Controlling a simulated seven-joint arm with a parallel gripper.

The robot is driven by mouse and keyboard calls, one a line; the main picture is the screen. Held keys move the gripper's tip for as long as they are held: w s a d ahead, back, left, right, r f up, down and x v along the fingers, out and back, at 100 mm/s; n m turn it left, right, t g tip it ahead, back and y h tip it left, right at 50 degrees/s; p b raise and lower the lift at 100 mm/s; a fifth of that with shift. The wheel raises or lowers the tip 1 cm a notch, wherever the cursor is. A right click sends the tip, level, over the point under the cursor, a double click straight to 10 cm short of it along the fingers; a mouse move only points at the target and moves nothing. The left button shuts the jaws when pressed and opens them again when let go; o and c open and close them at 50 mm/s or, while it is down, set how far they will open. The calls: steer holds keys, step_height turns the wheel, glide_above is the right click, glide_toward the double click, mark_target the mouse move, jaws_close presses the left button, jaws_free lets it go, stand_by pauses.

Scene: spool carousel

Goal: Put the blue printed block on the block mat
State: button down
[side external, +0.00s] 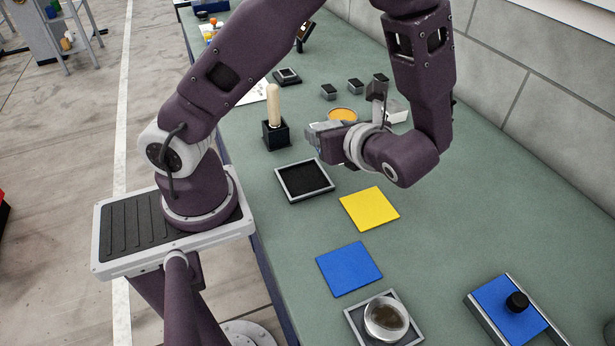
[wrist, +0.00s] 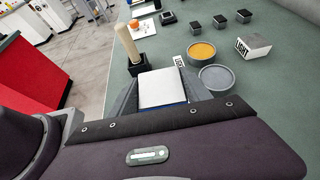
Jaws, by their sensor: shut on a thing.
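My gripper (wrist: 163,92) is shut on a block (wrist: 163,86) with a pale grey top and a blue edge. A flat yellow mat (side external: 370,208) and a flat blue mat (side external: 349,268) lie bare on the green bench. I cannot tell which one is the block mat.
A black tray with a grey rim (side external: 279,179) lies near the gripper. A wooden peg (side external: 274,104) stands in a black holder. A grey tray (side external: 353,322) holds a round dish. A blue pad with a black knob (side external: 517,302) sits front right. Small dark blocks stand behind.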

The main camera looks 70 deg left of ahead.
glide_above(304, 180)
steer(key=shift+n, duration=0.3)
step_height(304, 180, down, 9)
steer(key=shift+f, duration=0.1)
steer(key=shift+c, duration=2.4)
jaws_free()
steer(key=shift+f, duration=0.1)
